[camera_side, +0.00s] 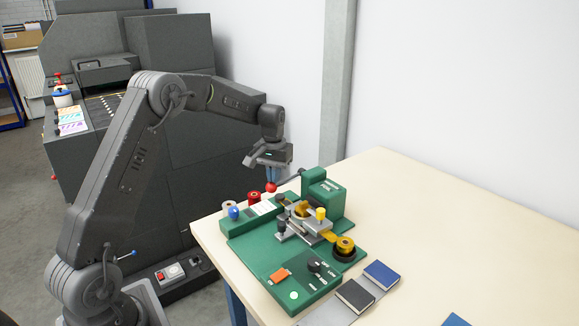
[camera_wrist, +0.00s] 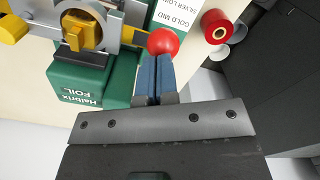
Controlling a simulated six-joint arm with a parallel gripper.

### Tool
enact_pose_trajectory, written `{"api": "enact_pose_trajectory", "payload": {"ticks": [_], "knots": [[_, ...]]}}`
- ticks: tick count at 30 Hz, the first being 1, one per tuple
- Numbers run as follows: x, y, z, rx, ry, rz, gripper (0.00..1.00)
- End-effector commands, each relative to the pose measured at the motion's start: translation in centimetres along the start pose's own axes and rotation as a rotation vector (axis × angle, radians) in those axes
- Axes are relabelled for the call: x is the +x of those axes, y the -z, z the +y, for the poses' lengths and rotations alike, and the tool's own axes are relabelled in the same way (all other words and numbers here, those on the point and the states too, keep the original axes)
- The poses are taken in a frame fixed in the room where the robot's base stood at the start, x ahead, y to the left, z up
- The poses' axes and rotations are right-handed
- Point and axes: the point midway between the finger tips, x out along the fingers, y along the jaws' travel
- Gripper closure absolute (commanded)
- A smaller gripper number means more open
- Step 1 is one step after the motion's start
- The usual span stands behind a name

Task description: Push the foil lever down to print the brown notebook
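The green foil machine (camera_side: 322,197) stands on the table. Its lever ends in a red ball knob (camera_side: 271,187), left of the machine's head; the knob also shows in the wrist view (camera_wrist: 163,42). My gripper (camera_side: 271,179) points down just above the knob. Its blue fingers are together with nothing seen between them, and their tips (camera_wrist: 156,58) are at the knob's edge in the wrist view. I cannot tell whether they touch it. A dark notebook (camera_side: 355,295) and a blue notebook (camera_side: 382,274) lie on a grey mat. I cannot make out a clearly brown notebook.
A gold foil roll (camera_side: 345,244) sits at the machine's right. An orange switch (camera_side: 280,275) is on the base's front. The table's back right is clear.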

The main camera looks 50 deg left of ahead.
Motion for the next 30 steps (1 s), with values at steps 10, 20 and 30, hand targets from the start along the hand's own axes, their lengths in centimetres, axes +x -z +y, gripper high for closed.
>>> {"api": "enact_pose_trajectory", "payload": {"ticks": [10,20,30], "knots": [[-2.5,0.1,0.1,0.000,-0.001,0.002,1.00],[-4.8,0.2,0.1,-0.001,-0.001,0.003,1.00],[-7.0,0.3,0.2,-0.001,-0.001,0.004,1.00]]}}
